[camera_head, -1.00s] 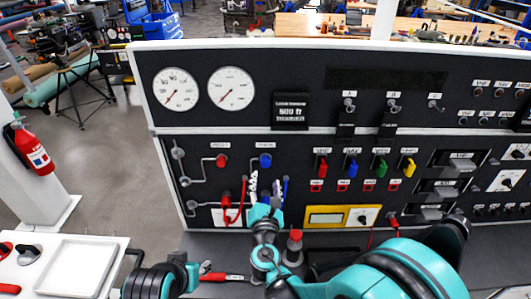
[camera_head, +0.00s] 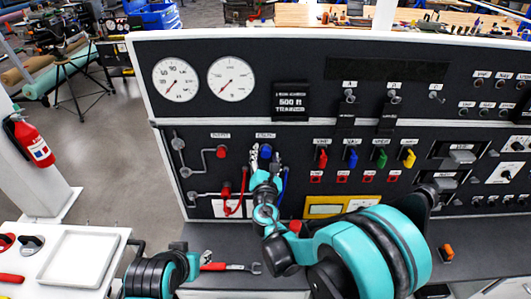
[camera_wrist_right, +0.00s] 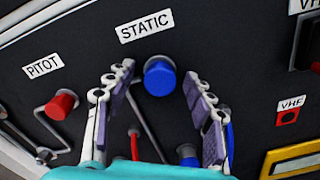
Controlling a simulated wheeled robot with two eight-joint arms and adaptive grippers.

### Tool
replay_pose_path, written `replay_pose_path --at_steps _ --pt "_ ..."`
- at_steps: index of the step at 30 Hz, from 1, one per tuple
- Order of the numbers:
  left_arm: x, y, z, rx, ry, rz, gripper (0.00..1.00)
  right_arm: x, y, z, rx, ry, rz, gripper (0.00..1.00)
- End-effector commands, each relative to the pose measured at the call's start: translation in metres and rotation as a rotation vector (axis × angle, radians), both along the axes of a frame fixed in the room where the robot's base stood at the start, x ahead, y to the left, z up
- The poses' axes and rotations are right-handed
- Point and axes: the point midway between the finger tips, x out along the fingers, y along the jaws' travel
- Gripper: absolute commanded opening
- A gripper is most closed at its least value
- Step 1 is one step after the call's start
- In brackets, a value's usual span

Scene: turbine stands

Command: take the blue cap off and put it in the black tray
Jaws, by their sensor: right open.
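The blue cap (camera_head: 266,152) sits on the panel under the STATIC label, and also shows in the right wrist view (camera_wrist_right: 159,77). My right gripper (camera_head: 266,160) is open at the panel. In the wrist view its two fingers (camera_wrist_right: 158,86) stand on either side of the cap, with a visible gap on both sides. The cap is still on its fitting. I cannot make out the black tray; my right arm covers much of the ledge.
A red cap (camera_head: 221,152) sits on the PITOT fitting to the left. A red hose (camera_head: 233,207) and a blue part (camera_wrist_right: 188,155) are below the cap. A wrench (camera_head: 230,267) lies on the ledge. A white tray (camera_head: 62,279) is on the left table.

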Motion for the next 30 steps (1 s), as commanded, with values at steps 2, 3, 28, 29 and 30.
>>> replay_pose_path --at_steps 2,3,28,29,30 --pt "0.0 0.0 0.0001 0.0 0.0 0.0 0.4 -0.0001 0.0 0.0001 0.0 0.0 0.0 0.53" --pt "0.0001 0.0 0.0001 0.0 0.0 0.0 0.4 -0.0001 0.0 0.0001 0.0 0.0 0.0 0.53" --pt "0.0 0.0 -0.0066 0.0 0.0 0.0 0.4 -0.0002 0.0001 0.0002 0.0 0.0 0.0 0.43" --pt "0.0 0.0 -0.0066 0.0 0.0 0.0 0.4 -0.0002 0.0001 0.0002 0.0 0.0 0.0 0.35" --pt "0.0 0.0 -0.0065 0.0 0.0 0.0 0.4 -0.0002 0.0001 0.0002 0.0 0.0 0.0 0.24"
